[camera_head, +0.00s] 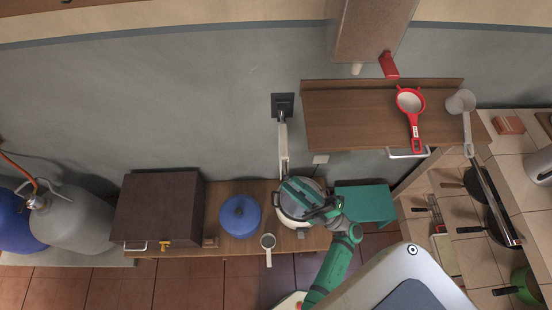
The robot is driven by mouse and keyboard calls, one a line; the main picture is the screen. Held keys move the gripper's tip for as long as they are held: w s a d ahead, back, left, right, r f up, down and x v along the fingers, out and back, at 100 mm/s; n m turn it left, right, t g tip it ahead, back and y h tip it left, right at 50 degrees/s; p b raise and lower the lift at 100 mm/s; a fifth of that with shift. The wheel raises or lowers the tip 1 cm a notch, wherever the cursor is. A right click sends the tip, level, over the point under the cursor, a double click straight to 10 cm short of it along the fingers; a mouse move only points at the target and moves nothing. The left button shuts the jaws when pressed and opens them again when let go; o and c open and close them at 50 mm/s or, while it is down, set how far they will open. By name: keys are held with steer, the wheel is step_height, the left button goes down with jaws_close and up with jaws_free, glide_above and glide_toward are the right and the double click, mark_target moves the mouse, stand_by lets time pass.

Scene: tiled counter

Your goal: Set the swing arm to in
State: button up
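What looks like the swing arm (284,150) is a long pale bar on a black square plate (283,104) on the grey wall. It points from the wall out over the counter, and its near end is close to a round white-and-steel pot or appliance (291,213). My green arm comes up from the bottom, and my gripper (310,202) is over that round thing, just below and right of the bar's near end. I see no clear contact between them. The fingers are dark, small and partly hidden, so their opening does not show.
A dark brown box (157,208) stands farther left. A teal block (366,204) is at right. A wooden shelf (350,125) with a red strainer (411,103) overhangs the back right.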

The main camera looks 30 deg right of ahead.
steer(key=w+d+n+g+y, duration=0.1)
steer(key=w+d+n+y, duration=0.1)
steer(key=d+y, duration=0.15)
steer(key=x, duration=1)
steer(key=shift+f+h, duration=0.3)
steer(key=shift+h, duration=0.15)
